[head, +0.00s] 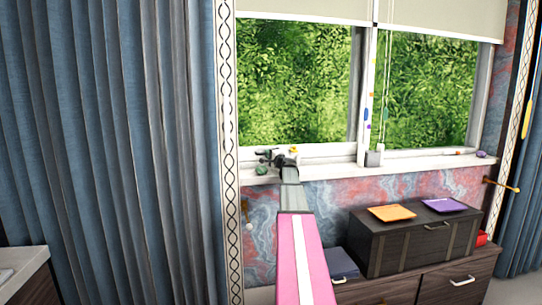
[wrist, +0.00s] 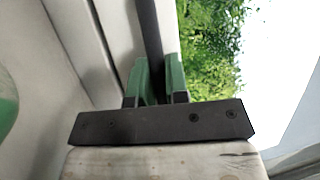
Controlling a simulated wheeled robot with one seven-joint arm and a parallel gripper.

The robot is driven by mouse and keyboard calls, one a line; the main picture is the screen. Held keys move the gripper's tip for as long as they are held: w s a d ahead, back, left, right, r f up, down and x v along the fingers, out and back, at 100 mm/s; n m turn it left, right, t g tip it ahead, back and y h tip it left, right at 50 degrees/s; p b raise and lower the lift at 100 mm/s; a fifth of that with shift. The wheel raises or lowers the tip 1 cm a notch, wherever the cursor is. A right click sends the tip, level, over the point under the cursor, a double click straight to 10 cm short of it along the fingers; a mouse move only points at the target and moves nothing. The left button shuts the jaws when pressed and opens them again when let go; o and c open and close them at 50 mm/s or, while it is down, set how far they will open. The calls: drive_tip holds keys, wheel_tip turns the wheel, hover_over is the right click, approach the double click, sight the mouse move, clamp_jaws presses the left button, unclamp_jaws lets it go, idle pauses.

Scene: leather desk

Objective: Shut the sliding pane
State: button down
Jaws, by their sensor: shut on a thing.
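The window has a white frame and two glass panes side by side, a left pane (head: 295,85) and a right pane (head: 428,90), with an upright white post between them. My gripper (head: 281,157) is at the lower left of the window, just above the sill. In the wrist view, the green fingers of my gripper (wrist: 159,85) are shut on a narrow dark upright bar (wrist: 149,30). The bar runs up along the pane, with foliage to its right and pale frame to its left. How far the pane stands open cannot be told.
Small items lie on the sill (head: 330,168): a green lump (head: 262,170), a grey block (head: 374,157) and a purple stone (head: 481,154). A blue curtain (head: 110,130) hangs at the left. A dark box (head: 415,240) stands on a cabinet below the window.

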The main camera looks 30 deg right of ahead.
drive_tip(key=shift+a, duration=0.2)
drive_tip(key=c, duration=1.4)
unclamp_jaws()
drive_tip(key=shift+a, duration=0.1)
drive_tip(key=v, duration=1)
drive_tip(key=shift+s+f, duration=0.1)
drive_tip(key=shift+s, duration=0.25)
